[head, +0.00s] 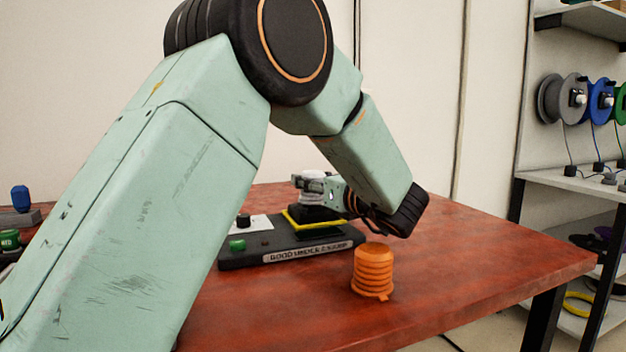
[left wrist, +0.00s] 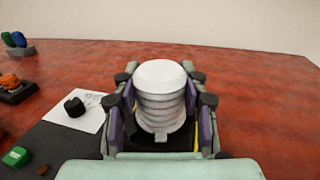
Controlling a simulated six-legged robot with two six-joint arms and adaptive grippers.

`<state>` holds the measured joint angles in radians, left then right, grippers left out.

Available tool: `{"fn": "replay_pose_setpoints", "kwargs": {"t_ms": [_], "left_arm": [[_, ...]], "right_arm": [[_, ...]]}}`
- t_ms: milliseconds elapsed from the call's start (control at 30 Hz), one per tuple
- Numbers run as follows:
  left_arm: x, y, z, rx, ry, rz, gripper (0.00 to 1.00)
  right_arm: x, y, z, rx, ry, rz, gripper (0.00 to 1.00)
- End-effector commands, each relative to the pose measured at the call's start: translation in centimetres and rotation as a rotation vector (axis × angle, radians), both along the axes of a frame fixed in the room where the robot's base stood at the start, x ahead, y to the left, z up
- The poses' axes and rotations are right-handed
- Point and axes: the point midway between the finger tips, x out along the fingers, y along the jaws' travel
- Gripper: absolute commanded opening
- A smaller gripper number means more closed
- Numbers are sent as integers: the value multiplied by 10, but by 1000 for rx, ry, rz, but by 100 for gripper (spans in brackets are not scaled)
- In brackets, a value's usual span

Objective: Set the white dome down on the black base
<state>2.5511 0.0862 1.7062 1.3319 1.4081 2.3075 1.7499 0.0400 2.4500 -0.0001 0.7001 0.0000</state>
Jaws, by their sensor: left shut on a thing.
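The white dome (left wrist: 160,98) is a ribbed white cap held between the fingers of my left gripper (left wrist: 160,110). In the head view the white dome (head: 313,176) shows small at the end of my left arm, with the left gripper (head: 314,184) shut around it, partly hidden by its own links. The black base (head: 312,213) lies just below, inside a yellow-edged area of a dark board. I cannot tell whether the dome touches the base. My right gripper is not in view.
An orange ribbed dome (head: 373,270) stands on the red table (head: 480,262), right of the dark labelled board (head: 232,263). On the board are a green block (head: 237,245) and a black knob (head: 243,221) on white paper. A shelf with cable reels (head: 563,98) stands at right.

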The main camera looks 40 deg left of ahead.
Motion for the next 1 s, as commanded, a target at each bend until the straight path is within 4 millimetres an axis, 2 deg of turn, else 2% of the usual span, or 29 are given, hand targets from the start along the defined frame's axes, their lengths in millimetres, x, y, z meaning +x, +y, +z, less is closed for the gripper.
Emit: {"fn": "replay_pose_setpoints", "kwargs": {"t_ms": [1000], "left_arm": [[0,0,-8,0,0,0,12]], "right_arm": [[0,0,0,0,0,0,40]]}}
